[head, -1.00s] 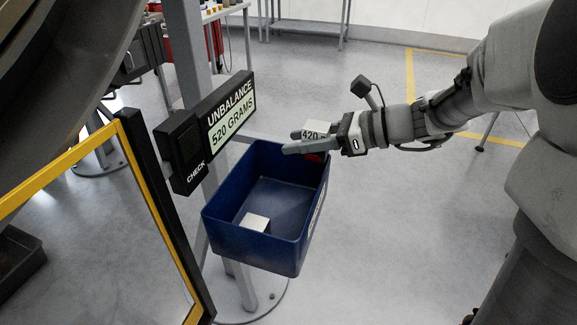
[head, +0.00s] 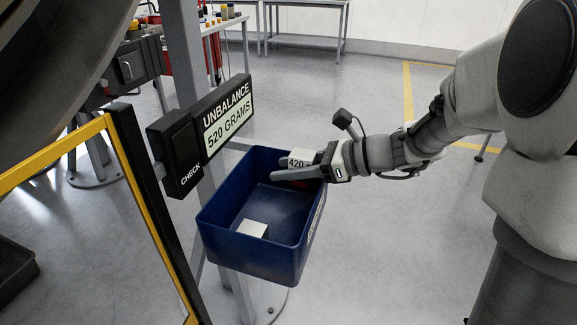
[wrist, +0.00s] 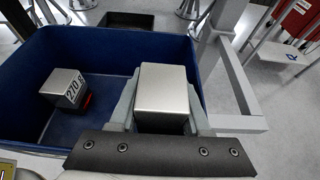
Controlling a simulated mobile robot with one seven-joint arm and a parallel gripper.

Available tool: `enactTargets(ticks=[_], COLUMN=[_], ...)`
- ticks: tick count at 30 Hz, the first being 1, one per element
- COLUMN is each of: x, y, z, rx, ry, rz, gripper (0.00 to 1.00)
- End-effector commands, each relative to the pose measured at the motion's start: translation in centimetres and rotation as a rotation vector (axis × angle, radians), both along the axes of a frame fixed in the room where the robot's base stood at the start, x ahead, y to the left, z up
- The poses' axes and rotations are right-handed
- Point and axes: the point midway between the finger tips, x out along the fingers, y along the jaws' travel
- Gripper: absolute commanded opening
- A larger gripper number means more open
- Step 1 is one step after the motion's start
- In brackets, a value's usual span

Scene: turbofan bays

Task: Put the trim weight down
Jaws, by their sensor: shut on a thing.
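The trim weight (head: 299,156) is a silver block marked 420. My gripper (head: 296,169) is shut on it at the right rear rim of the blue bin (head: 226,258). In the wrist view the held weight (wrist: 163,92) sits between the two fingers, its plain top showing, with the blue bin (wrist: 120,42) beneath and beyond. I cannot tell how far it is above the bin floor. A second silver block (head: 252,229) lies in the near end of the bin; in the wrist view this block (wrist: 66,87) reads 270 g.
A display (head: 228,124) behind the bin reads UNBALANCE 520 GRAMS, with a CHECK panel (head: 182,150) beside it. A yellow and black frame (head: 150,215) stands at left. The middle of the bin floor is bare. A bench (head: 305,20) stands far back.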

Motion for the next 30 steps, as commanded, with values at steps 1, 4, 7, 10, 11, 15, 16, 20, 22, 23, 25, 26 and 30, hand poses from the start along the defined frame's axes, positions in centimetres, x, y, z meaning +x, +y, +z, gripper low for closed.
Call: enactTargets(ticks=[1, 4, 7, 10, 11, 15, 16, 20, 22, 23, 25, 26, 30], x=[0.0, 0.0, 0.0, 0.0, 0.0, 0.0, 0.0, 0.0, 0.0, 0.0, 0.0, 0.0, -0.8], y=[0.0, 0.0, 0.0, 0.0, 0.0, 0.0, 0.0, 0.0, 0.0, 0.0, 0.0, 0.0, -2.6], z=[-0.2, -0.5, -0.7, -0.7, -0.7, -0.7, -0.7, -0.7, -0.5, -0.3, 0.5, 1.0, 1.9], rx=[0.001, 0.002, 0.002, 0.001, 0.0, 0.0, 0.0, 0.0, 0.0, 0.0, -0.001, -0.001, 0.0], ry=[-0.001, -0.002, -0.002, -0.002, 0.0, 0.0, 0.0, 0.0, -0.001, -0.001, -0.002, -0.002, -0.001], rz=[0.0, 0.0, 0.0, -0.001, 0.0, 0.0, 0.0, 0.0, 0.0, 0.0, 0.001, 0.001, -0.005], gripper=[0.0, 0.0, 0.0, 0.0, 0.53, 0.6, 0.6, 0.6, 0.6, 0.6, 0.6, 0.6, 0.6])
